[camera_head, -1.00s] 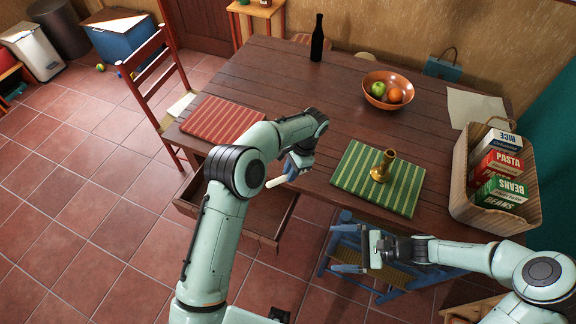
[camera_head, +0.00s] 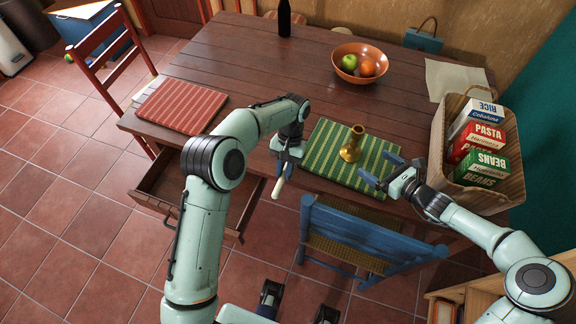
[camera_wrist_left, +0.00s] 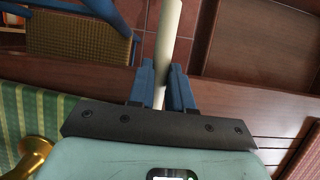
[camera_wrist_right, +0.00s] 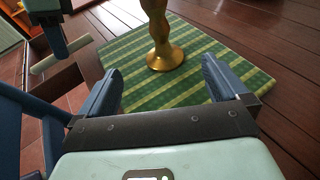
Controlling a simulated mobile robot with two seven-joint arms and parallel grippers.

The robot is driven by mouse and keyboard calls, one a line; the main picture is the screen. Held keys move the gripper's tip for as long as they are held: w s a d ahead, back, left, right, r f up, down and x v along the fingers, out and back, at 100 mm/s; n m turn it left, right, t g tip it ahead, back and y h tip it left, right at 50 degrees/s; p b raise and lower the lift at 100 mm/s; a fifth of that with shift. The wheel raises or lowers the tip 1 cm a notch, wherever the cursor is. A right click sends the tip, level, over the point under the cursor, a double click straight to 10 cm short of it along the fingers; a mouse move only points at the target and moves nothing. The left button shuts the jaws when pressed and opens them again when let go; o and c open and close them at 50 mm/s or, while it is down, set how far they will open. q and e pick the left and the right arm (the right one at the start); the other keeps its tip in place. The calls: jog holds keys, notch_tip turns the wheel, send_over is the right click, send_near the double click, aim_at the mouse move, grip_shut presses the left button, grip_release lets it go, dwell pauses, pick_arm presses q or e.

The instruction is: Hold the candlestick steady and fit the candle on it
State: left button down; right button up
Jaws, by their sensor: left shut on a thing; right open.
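The brass candlestick (camera_head: 352,145) stands upright on the green striped mat (camera_head: 325,139) on the table. It also shows in the right wrist view (camera_wrist_right: 164,40), ahead of and between the open fingers of my right gripper (camera_head: 382,172), which is apart from it at the table's front edge. My left gripper (camera_head: 285,160) is shut on the white candle (camera_head: 279,185), left of the mat and in front of the table edge. The candle is tilted, its free end pointing down in the head view. In the left wrist view the candle (camera_wrist_left: 167,40) sticks out between the fingers.
A blue chair (camera_head: 345,235) stands at the front edge below the mat. An open drawer (camera_head: 165,185) juts out at the left. A basket of boxes (camera_head: 509,190) stands at the right, a fruit bowl (camera_head: 345,50) behind. A red striped mat (camera_head: 182,106) lies left.

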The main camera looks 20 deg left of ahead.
aim_at(355, 151)
jog(key=shift+w+f, duration=0.15)
jog(key=shift+w, duration=0.05)
jog(key=x, duration=1)
jog(key=shift+d, duration=0.1)
pick_arm(q)
jog(key=shift+s, duration=0.1)
